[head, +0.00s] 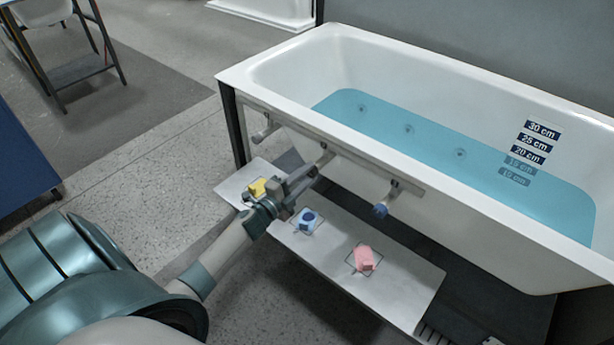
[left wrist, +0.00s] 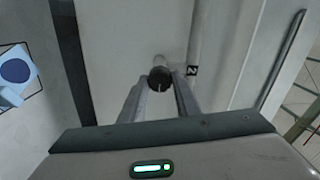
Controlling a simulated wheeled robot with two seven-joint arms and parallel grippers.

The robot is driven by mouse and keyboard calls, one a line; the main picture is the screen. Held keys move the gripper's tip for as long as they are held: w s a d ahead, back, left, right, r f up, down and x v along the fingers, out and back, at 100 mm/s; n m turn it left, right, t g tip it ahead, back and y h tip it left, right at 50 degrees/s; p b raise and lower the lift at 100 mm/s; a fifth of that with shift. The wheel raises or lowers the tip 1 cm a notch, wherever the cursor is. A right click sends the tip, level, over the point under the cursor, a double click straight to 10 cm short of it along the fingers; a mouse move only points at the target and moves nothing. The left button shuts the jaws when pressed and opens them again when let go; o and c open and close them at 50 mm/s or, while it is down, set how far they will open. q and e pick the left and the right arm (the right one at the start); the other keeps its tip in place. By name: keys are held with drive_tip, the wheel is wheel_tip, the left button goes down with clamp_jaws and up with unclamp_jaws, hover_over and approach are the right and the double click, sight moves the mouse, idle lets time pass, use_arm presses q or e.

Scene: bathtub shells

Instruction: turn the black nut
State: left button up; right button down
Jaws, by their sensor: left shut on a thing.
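The black nut (left wrist: 160,77) shows in the left wrist view, round and dark, on the end of a grey pipe stub. My left gripper (left wrist: 161,84) has its two fingers on either side of the nut and is shut on it. In the head view my left gripper (head: 312,174) reaches the middle pipe stub (head: 324,158) on the tub's side. The nut is hidden there behind the fingers. My right gripper is in neither view.
The white bathtub (head: 480,195) holds blue water. Below, a white board (head: 400,294) bears yellow (head: 257,188), blue (head: 307,217) and pink (head: 364,259) pieces.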

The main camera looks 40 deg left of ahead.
use_arm(q)
drive_tip(key=o, duration=1)
drive_tip(key=shift+o, duration=0.2)
drive_tip(key=shift+s, duration=0.1)
drive_tip(key=s+a, duration=0.1)
drive_tip(key=s, duration=1.6)
drive_tip(key=shift+s+a+b, duration=0.15)
drive_tip(key=shift+a+b, duration=0.05)
drive_tip(key=shift+b, duration=0.2)
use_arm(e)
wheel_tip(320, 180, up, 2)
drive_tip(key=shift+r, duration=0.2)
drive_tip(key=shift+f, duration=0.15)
